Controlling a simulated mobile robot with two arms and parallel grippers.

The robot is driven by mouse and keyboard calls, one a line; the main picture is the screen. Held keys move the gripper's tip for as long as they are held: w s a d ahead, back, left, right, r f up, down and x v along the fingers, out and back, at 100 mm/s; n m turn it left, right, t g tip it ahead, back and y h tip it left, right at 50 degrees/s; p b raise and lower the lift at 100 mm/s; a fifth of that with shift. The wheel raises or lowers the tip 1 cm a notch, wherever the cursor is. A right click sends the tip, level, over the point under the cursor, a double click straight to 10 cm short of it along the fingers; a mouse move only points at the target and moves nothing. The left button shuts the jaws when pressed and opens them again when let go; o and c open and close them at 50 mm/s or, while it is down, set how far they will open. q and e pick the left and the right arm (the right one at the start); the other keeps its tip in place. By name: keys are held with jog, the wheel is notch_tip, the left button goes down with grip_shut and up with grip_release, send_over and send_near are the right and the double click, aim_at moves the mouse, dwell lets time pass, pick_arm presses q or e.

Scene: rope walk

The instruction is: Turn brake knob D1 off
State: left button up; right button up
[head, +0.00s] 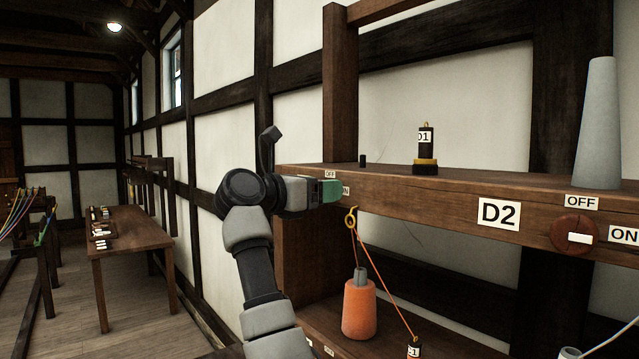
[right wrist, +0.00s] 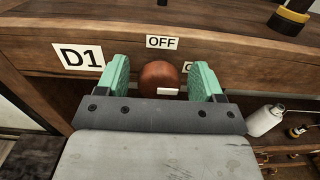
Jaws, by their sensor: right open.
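The D1 brake knob (right wrist: 158,75) is a round red-brown knob on the front of the wooden shelf beam. A white mark (right wrist: 168,91) sits on its lower right part. The OFF label (right wrist: 162,42) is above it, and a second label (right wrist: 188,67) at its right is mostly hidden by a finger. The D1 plate (right wrist: 81,57) is to its left. My right gripper (right wrist: 160,78) is open, with one green finger on each side of the knob; I cannot tell whether they touch it. In the head view my right gripper (head: 328,190) hides the knob.
To the right on the same beam is the D2 plate (head: 499,214) with its own knob (head: 573,235). A black weight (head: 425,150) and a grey cone (head: 600,125) stand on the shelf. An orange spool (head: 359,308) stands below. A table (head: 130,233) is at left.

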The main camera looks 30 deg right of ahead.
jog(key=c, duration=0.9)
jog(key=shift+n, duration=0.3)
jog(key=n+p, duration=0.1)
jog(key=n, duration=0.3)
jog(key=shift+w, duration=0.1)
jog(key=n+p, duration=0.1)
jog(key=n, duration=0.4)
jog(key=shift+w, duration=0.1)
jog(key=n+p, duration=0.2)
jog(key=n, duration=0.2)
jog(key=shift+n, duration=0.3)
jog(key=shift+f+n+p, duration=0.15)
jog(key=shift+n+p, duration=0.6)
jog(key=shift+n, duration=1.15)
